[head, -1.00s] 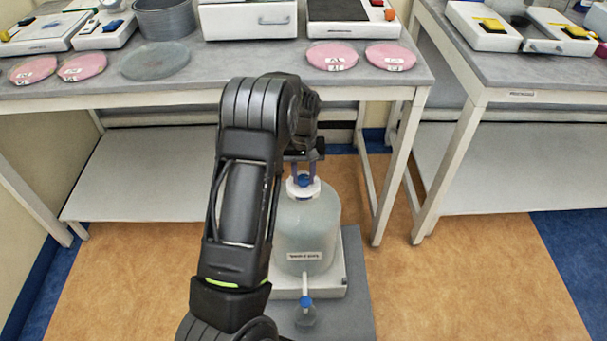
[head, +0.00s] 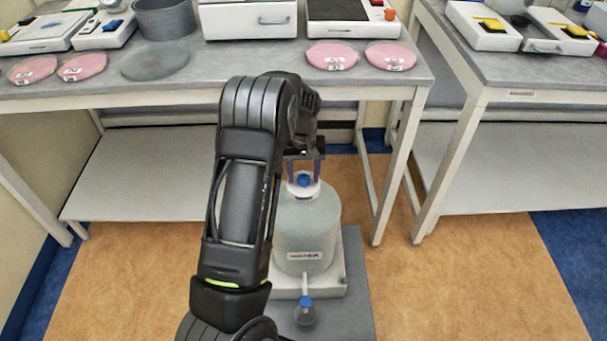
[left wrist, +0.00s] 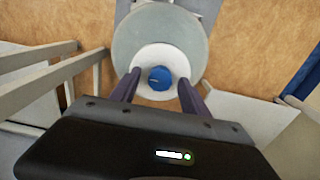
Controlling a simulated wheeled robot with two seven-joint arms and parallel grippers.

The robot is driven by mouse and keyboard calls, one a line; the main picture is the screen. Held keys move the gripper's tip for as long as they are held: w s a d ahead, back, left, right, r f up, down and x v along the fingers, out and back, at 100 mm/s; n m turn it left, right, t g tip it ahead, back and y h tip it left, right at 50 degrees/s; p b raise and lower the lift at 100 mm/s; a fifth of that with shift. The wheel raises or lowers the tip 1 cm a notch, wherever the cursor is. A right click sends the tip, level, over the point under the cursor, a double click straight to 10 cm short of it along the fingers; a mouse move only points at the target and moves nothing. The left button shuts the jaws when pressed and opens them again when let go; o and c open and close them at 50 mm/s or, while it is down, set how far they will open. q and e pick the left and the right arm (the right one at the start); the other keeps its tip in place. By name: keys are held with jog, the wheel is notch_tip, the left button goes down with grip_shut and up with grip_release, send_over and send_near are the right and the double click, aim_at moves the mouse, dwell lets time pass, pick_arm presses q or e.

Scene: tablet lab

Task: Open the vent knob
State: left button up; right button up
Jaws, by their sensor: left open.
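The blue vent knob (head: 304,181) sits on the white collar (head: 303,190) at the top of a translucent, dome-shaped vessel (head: 310,225). In the left wrist view the knob (left wrist: 160,77) shows in the middle of the white collar (left wrist: 158,55). My left gripper (head: 304,172) is above the vessel, pointing down. Its fingers are open, one on each side of the knob, with a gap visible on both sides in the left wrist view (left wrist: 158,84). Whether the fingertips are level with the knob is hard to tell. My right gripper is not in view.
The vessel stands on a white base (head: 325,287) on a grey stand (head: 357,262). A small blue-capped outlet (head: 305,302) is at its front. Behind is a grey bench (head: 270,62) with pink discs (head: 332,56) and instruments. Orange floor (head: 455,280) lies clear to the right.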

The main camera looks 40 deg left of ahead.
aim_at(303, 178)
pick_arm(q)
notch_tip(303, 178, up, 8)
jog(key=shift+f, duration=0.2)
jog(key=shift+s+f, duration=0.1)
dwell(0.6)
